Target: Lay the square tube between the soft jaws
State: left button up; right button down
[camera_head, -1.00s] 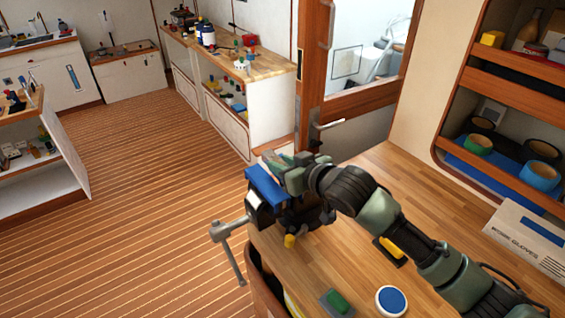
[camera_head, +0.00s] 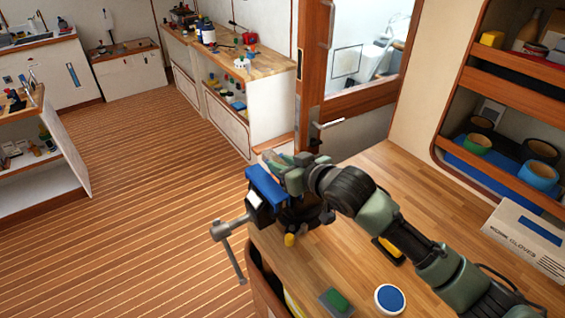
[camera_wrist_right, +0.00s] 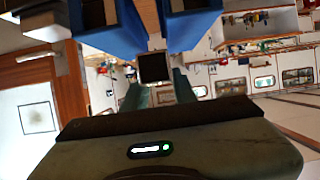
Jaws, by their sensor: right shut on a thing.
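The vise (camera_head: 262,208) stands at the near left corner of the wooden bench, with blue soft jaws (camera_head: 266,187). In the right wrist view the left blue jaw (camera_wrist_right: 112,28) and right blue jaw (camera_wrist_right: 190,25) stand apart with a gap between them. My right gripper (camera_head: 284,160) is at the vise, just behind the blue jaw in the head view. It is shut on the square tube (camera_wrist_right: 153,67), whose dark square end with a pale rim shows between the green fingers, in line with the gap. How deep the tube sits is hidden. My left gripper is out of view.
The vise handle (camera_head: 229,250) hangs over the bench's left edge. On the bench (camera_head: 335,262) lie a blue-topped round tin (camera_head: 390,299), a green block on a grey pad (camera_head: 336,301) and a yellow item (camera_head: 388,250) beside my arm. A work gloves box (camera_head: 527,240) is at right.

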jog(key=shift+p, duration=0.35)
dwell(0.4)
jog(key=shift+f+b, duration=0.75)
jog(key=shift+f, duration=0.85)
jog(key=shift+r, duration=0.1)
jog(key=shift+r+p, duration=1.1)
jog(key=shift+p, duration=0.1)
jog(key=shift+p, duration=0.9)
dwell(1.0)
jog(key=shift+f+b, duration=0.5)
jog(key=shift+f, duration=0.65)
jog(key=c, duration=1.1)
grip_release()
jog(key=shift+o, duration=0.2)
jog(key=shift+f, duration=0.15)
